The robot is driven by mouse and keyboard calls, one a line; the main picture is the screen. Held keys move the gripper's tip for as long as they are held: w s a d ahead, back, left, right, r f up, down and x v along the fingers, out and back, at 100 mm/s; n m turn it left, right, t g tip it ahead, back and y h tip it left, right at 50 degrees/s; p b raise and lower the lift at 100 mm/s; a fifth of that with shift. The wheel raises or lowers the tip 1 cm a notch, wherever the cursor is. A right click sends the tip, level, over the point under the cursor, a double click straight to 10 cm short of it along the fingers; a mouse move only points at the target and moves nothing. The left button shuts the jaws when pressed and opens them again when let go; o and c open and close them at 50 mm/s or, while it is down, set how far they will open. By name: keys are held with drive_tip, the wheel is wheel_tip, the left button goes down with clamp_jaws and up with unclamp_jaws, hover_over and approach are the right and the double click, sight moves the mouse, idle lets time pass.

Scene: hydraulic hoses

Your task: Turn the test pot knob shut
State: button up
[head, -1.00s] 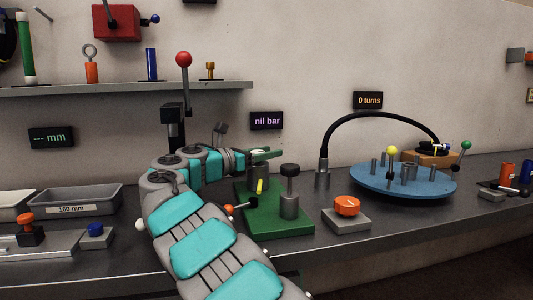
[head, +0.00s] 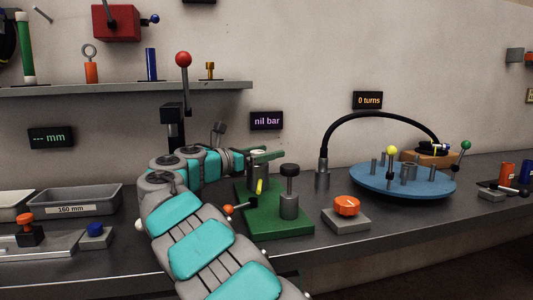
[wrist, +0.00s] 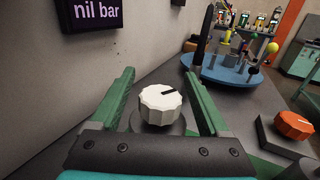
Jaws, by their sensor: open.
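The test pot knob (wrist: 160,104) is a white ribbed dial with a dark pointer line, sitting on a grey round pot. In the wrist view its pointer aims to the upper right. My gripper (wrist: 159,76) is open, with one green finger on each side of the knob and visible gaps between fingers and knob. The display (head: 266,121) above reads "nil bar".
A dark-capped post (head: 289,190), a yellow handle (head: 260,186) and an orange-tipped lever (head: 230,208) stand close to the pot. An orange knob (head: 347,206) on a grey block and a blue turntable (head: 405,182) are to the right. The wall is close behind.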

drive_tip(key=v, duration=0.7)
drive_tip(key=shift+s+a, duration=0.2)
